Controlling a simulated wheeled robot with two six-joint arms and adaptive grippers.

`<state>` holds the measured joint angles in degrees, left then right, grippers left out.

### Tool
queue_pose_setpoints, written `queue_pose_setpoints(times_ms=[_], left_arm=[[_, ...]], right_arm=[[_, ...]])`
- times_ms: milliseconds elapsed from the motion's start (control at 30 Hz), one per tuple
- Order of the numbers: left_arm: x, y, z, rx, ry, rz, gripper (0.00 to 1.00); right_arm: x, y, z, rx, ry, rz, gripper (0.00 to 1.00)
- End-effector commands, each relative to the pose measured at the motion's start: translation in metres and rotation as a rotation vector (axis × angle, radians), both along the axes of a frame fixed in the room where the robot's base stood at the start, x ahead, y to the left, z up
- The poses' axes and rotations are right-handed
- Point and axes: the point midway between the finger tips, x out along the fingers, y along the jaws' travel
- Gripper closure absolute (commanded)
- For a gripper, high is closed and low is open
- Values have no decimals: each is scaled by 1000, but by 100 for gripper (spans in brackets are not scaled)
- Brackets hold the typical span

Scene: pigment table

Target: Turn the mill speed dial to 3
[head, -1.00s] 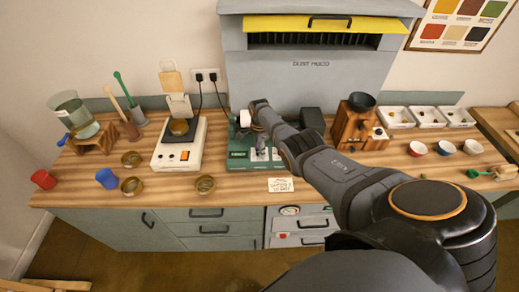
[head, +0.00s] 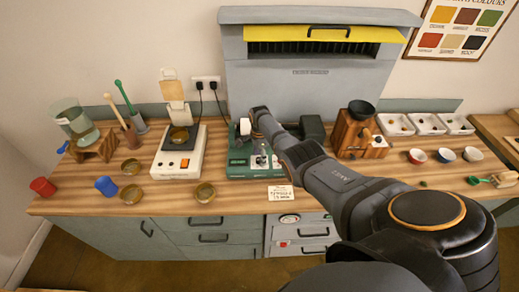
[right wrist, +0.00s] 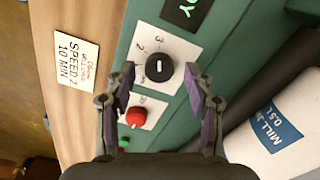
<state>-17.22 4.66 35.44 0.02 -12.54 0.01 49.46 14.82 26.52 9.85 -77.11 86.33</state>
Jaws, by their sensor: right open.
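The green mill base (head: 238,171) stands on the counter below the grey hood. In the right wrist view its black round speed dial (right wrist: 158,68) carries a short white mark. The numbers 3 and 2 show on the white plate (right wrist: 183,52) beside the dial; other numbers are hidden. My right gripper (right wrist: 159,80) is open, with one finger on each side of the dial and visible gaps. In the head view my right arm partly hides the mill. A red button (right wrist: 136,117) and a green button (right wrist: 124,142) sit beside the dial. My left gripper is not in view.
A white mill jar (right wrist: 282,118) lies right of the gripper in the wrist view. A card (right wrist: 76,60) reading "SPEED 2 10 MIN" lies on the counter. A white scale-like device (head: 178,163) stands left of the mill and a wooden grinder (head: 352,134) right.

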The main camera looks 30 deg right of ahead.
Motion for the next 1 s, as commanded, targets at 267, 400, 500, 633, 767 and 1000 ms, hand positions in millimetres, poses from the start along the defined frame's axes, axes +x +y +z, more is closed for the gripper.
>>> queue_pose_setpoints(times_ms=[267, 400, 500, 633, 767, 1000], left_arm=[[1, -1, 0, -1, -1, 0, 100], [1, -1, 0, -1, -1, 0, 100], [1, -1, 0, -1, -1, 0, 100], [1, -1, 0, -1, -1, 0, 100], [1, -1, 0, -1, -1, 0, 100], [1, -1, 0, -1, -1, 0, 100]], right_arm=[[0, -1, 51, -3, -6, 1, 47], [1, -1, 85, -2, -5, 1, 47], [0, -1, 101, -2, -3, 1, 47], [0, -1, 112, -1, -2, 0, 47], [0, 0, 115, -1, 0, 0, 47], [0, 0, 115, -1, -1, 0, 47]])
